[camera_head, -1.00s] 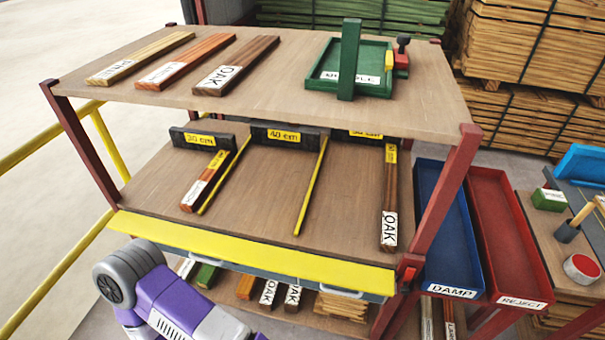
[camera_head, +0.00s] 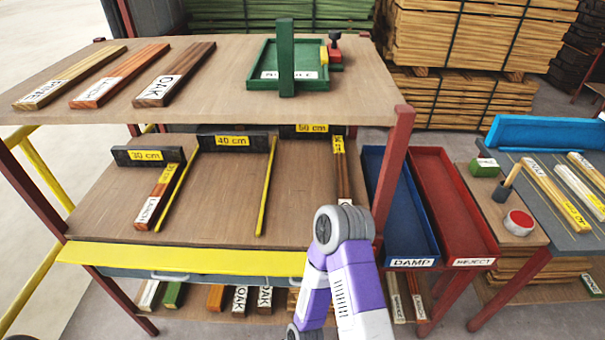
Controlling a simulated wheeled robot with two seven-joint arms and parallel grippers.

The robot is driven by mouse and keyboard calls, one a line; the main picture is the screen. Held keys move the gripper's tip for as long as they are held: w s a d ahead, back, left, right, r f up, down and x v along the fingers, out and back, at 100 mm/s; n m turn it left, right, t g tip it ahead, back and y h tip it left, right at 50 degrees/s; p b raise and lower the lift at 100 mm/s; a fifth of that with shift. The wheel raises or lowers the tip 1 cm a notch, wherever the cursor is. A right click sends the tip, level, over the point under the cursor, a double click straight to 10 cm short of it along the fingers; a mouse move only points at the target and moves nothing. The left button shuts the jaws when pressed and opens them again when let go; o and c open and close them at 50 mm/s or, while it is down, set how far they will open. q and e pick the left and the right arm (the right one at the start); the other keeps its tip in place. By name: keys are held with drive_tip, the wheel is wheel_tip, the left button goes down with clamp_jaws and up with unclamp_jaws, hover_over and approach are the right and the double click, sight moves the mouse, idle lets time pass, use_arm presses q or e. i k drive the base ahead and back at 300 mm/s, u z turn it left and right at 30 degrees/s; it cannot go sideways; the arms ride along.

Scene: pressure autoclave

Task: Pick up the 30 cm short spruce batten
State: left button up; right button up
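Several pale battens lie on the grey-blue table at the right edge: one with a white end label (camera_head: 535,173), and others (camera_head: 580,190) beside it with a yellow tag. Their wood names are too small to read surely, so I cannot tell which is the short spruce batten. On the shelf's 30 cm bay lies a reddish batten (camera_head: 158,196) marked LARCH, with a yellow tag. A purple and white link of my arm rises at the bottom middle, in front of the shelf. Neither gripper shows.
The rack's top shelf (camera_head: 225,90) bears sample battens and a green tray (camera_head: 262,75). Bay labels read 30 cm (camera_head: 146,155), 40 cm (camera_head: 232,141) and 60 cm (camera_head: 312,128). Blue DAMP (camera_head: 409,250) and red REJECT (camera_head: 470,235) bins stand between rack and right table.

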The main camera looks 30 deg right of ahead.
sight(591, 202)
drive_tip(key=z, duration=4.2)
drive_tip(key=i, duration=2.2)
drive_tip(key=u, duration=1.55)
